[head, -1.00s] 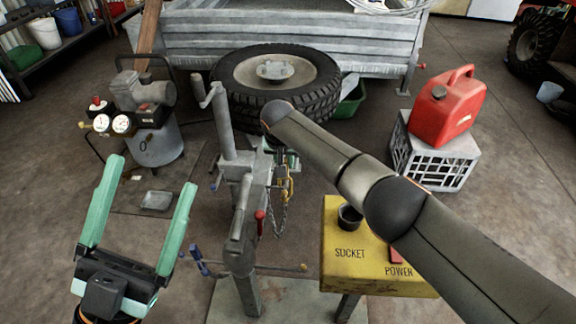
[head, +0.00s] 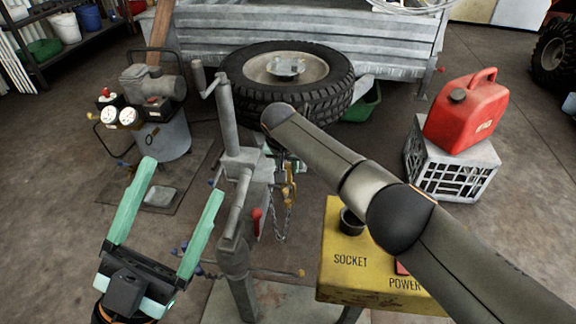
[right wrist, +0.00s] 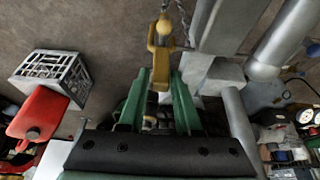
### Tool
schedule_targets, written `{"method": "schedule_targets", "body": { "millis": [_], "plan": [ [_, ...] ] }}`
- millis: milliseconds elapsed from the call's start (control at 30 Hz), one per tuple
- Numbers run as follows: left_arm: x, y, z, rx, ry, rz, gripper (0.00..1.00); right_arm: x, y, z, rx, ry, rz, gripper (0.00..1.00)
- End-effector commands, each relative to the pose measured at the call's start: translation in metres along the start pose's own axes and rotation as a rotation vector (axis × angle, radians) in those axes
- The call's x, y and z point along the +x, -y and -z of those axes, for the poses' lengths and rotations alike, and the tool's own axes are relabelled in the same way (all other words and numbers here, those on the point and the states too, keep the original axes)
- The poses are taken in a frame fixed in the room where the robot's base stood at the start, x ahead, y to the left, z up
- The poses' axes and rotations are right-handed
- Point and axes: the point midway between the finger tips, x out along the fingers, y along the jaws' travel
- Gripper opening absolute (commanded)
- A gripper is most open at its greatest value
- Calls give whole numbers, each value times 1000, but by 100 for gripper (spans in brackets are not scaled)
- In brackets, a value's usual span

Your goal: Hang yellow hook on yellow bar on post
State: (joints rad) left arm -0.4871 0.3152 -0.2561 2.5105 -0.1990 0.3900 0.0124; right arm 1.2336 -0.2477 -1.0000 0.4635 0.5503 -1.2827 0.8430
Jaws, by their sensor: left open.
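The post (head: 234,115) is a grey upright stand with a crank handle in the middle of the head view. A yellow piece that looks like the hook (head: 291,188) shows beside the post next to a chain. It also shows in the right wrist view (right wrist: 161,50), in front of and between the green fingers of my right gripper (right wrist: 160,80). I cannot tell whether the fingers press on it. In the head view my right arm mostly hides that gripper. I cannot make out a separate yellow bar. My left gripper (head: 180,205) is open and empty, left of the post.
A yellow box (head: 345,275) marked SOCKET and POWER stands right of the post. A red fuel can (head: 466,112) sits on a grey crate (head: 418,160). A tire (head: 290,80) and a compressor (head: 158,130) are behind. A red-handled lever (head: 256,222) is on the post.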

Motion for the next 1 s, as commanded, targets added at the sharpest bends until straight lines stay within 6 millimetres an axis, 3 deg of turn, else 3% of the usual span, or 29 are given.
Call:
{"method": "schedule_targets", "body": {
  "millis": [167, 567, 1000],
  "plan": [
    [0, 1, 0, 0, -1, 4, 86, 0, 0, 0, 0, 0, 0, 54],
    [-5, -1, -6, 4, 0, 9, 86, 3, -1, 0, 0, -2, -2, 55],
    [34, 21, 38, 3, -24, 17, 86, -68, 1, -2, 0, -1, 3, 55]
  ]
}}
